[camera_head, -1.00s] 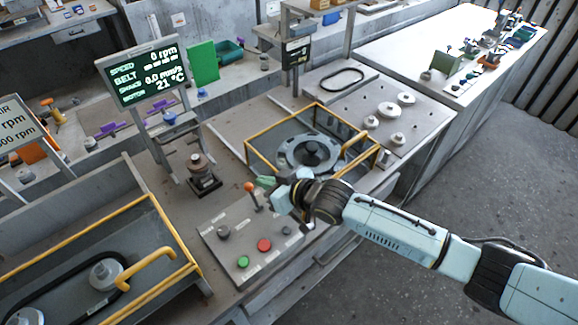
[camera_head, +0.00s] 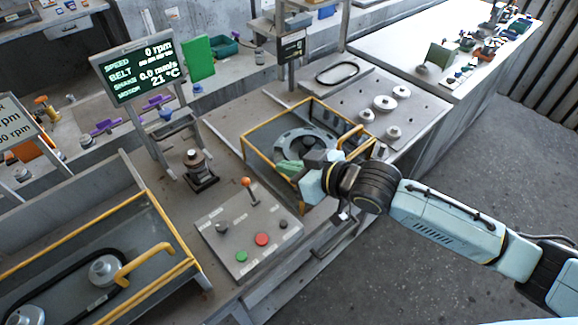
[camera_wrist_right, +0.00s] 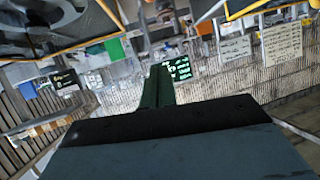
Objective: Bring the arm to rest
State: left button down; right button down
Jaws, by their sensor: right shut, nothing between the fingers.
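My right arm (camera_head: 445,222) comes in from the right in the head view. Its gripper (camera_head: 284,167) is shut and empty, held over the near edge of the yellow-railed blower housing bay (camera_head: 247,150). The green fingers (camera_wrist_right: 157,88) show pressed together in the right wrist view. The control panel (camera_head: 215,218) lies left of and below the gripper, with a lever with an orange knob (camera_head: 246,183), a red button (camera_head: 262,239) and a green button (camera_head: 241,256). The gripper is apart from the lever. My left gripper is not in view.
A display (camera_head: 141,70) reads 0 rpm, 0.0 mm/s and 21 °C. A second railed bay with a belt (camera_head: 165,283) stands at the lower left. Several round metal parts lie on a plate (camera_head: 424,107) behind the gripper. The floor (camera_head: 480,165) at the right is open.

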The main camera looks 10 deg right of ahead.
dwell(0.3)
jog(key=s+d+f+m+g+h, duration=0.3)
jog(key=s+d+f+h, duration=0.2)
jog(key=s+d, duration=0.5)
jog(key=s+d+f+m+g+h, duration=0.35)
jog(key=s+d, duration=0.25)
jog(key=s, duration=0.8)
notch_tip(320, 180, down, 34)
jog(key=s+r+b, duration=0.1)
jog(key=s+b, duration=0.1)
jog(key=b, duration=0.7)
jog(key=s+d+f+g+b, duration=0.1)
jog(key=s+f+b, duration=0.2)
jog(key=s+f, duration=0.5)
jog(key=s+d+f+g+h+b, duration=0.1)
jog(key=s+f+b, duration=0.3)
jog(key=f, duration=1.2)
jog(key=s+d, duration=0.1)
jog(key=s, duration=0.3)
jog(key=shift+s+n, duration=0.2)
jog(key=shift+n, duration=0.15)
